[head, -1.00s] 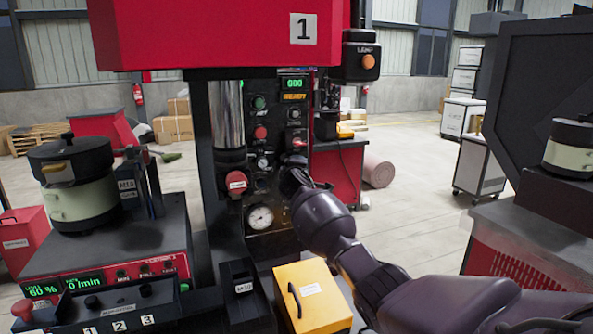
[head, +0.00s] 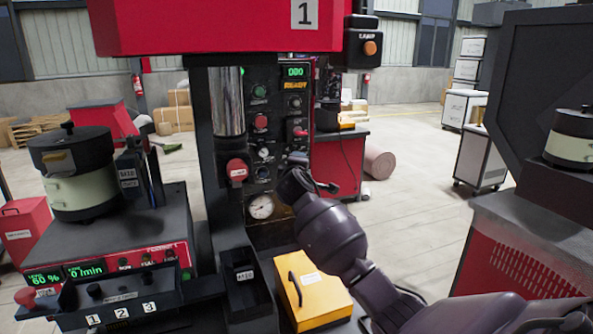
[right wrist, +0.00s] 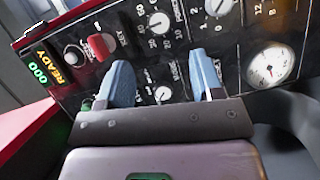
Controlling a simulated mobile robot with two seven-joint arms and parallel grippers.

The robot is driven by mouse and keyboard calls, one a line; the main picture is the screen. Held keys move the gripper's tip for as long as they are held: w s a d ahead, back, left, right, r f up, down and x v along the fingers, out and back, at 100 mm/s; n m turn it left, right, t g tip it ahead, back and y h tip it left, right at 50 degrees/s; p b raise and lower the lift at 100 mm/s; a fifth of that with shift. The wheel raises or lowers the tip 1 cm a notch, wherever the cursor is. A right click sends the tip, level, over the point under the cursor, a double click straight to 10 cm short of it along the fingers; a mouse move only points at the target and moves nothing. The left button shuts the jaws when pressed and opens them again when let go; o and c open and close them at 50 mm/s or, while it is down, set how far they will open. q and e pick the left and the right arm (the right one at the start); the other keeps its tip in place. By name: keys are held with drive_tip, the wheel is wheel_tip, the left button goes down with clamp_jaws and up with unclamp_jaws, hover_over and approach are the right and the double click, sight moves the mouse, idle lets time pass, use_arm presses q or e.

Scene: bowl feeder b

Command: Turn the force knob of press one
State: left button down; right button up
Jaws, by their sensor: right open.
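Press one (head: 225,40) stands in the middle of the head view, marked with a 1. Its dark control panel (head: 262,150) carries a green display, buttons, knobs and a gauge. In the right wrist view the panel appears turned sideways, with a scaled knob (right wrist: 159,22) above the gap between my fingers. The labels are too blurred to say for certain which knob is force. My right gripper (right wrist: 162,80) is open and empty, its two blue fingers apart in front of the panel. In the head view my right gripper (head: 296,184) is at the panel's lower right, its fingertips unclear. My left gripper is not in view.
A red lever (right wrist: 100,45) and a round gauge (right wrist: 272,65) flank the scaled knob. A red mushroom button (head: 237,170) is on the press. A yellow box (head: 312,300) stands below my right arm. A bowl feeder (head: 80,170) is at the left.

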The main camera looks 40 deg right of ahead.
drive_tip(key=shift+s+a, duration=0.45)
drive_tip(key=shift+s, duration=0.15)
drive_tip(key=s+a+f+m+g+y, duration=0.2)
drive_tip(key=s+a+f, duration=0.3)
drive_tip(key=s+f, duration=0.55)
drive_tip(key=s+a+f+m+g+y, duration=0.2)
drive_tip(key=s+a+f+g+y, duration=0.15)
drive_tip(key=s+f, duration=0.7)
drive_tip(key=s+a+f+m+g+y, duration=0.25)
drive_tip(key=s+a, duration=0.35)
drive_tip(key=s, duration=0.6)
drive_tip(key=s+a+f+m+g+y, duration=0.1)
drive_tip(key=s+a+f+m+g, duration=0.3)
drive_tip(key=s, duration=0.9)
drive_tip(key=w+a+f+n+t+y, duration=0.1)
drive_tip(key=w+f+n+t, duration=0.1)
drive_tip(key=w+f+t, duration=0.5)
wheel_tip(320, 180, down, 3)
drive_tip(key=t, duration=0.3)
drive_tip(key=shift+w, duration=0.25)
